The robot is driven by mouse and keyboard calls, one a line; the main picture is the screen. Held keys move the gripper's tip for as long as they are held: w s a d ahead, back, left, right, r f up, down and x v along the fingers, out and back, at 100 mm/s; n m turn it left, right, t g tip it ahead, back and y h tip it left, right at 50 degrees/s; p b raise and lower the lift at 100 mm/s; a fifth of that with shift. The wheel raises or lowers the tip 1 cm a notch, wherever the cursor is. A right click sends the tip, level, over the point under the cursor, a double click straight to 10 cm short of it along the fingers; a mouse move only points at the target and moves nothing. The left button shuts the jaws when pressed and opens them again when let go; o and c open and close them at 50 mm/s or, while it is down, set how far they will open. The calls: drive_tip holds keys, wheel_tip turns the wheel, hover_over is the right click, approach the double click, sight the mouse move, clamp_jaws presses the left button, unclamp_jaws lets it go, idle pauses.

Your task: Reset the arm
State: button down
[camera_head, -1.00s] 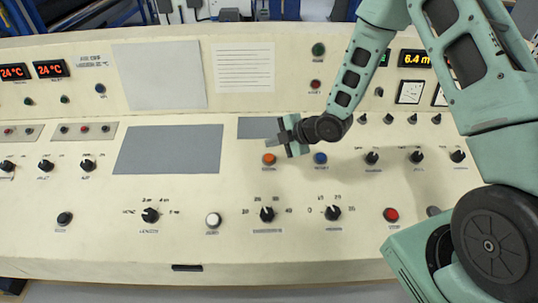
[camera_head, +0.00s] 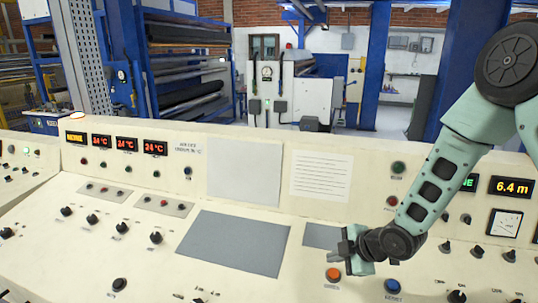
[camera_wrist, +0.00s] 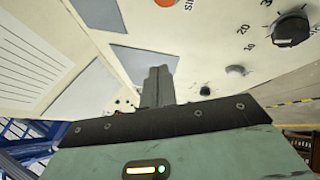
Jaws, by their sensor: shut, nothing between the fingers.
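My green arm reaches in from the right in the head view. My gripper (camera_head: 338,254) is above the cream control panel (camera_head: 120,240), just above and beside an orange button (camera_head: 333,274). In the wrist view, my gripper (camera_wrist: 158,72) has its two dark fingers pressed together with nothing between them. The orange button (camera_wrist: 166,3) is partly cut off at the top edge of the wrist view. A blue button (camera_head: 392,286) lies under my wrist in the head view. I cannot tell the exact gap between the fingertips and the panel.
Black knobs (camera_head: 156,237) and grey plates (camera_head: 232,243) cover the sloped panel. Its upright back carries red displays (camera_head: 155,148), a paper sheet (camera_head: 320,176) and a 6.4 m display (camera_head: 506,187). Behind stand blue frames with rollers (camera_head: 190,92) and a white machine (camera_head: 300,98).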

drive_tip(key=s+a+r+m+g+h+b, duration=0.1)
drive_tip(key=s+r+m+g, duration=0.1)
drive_tip(key=s, duration=0.8)
drive_tip(key=s+a+r+m+g+h+b, duration=0.2)
drive_tip(key=s+r+m, duration=0.3)
drive_tip(key=s, duration=0.5)
drive_tip(key=s+a+r+m+g+h+b, duration=0.1)
drive_tip(key=s+r+m+g+h+b, duration=0.1)
drive_tip(key=s, duration=0.8)
drive_tip(key=shift+s+a+r+m, duration=0.4)
drive_tip(key=shift+r+m, duration=0.45)
drive_tip(key=shift+m, duration=0.15)
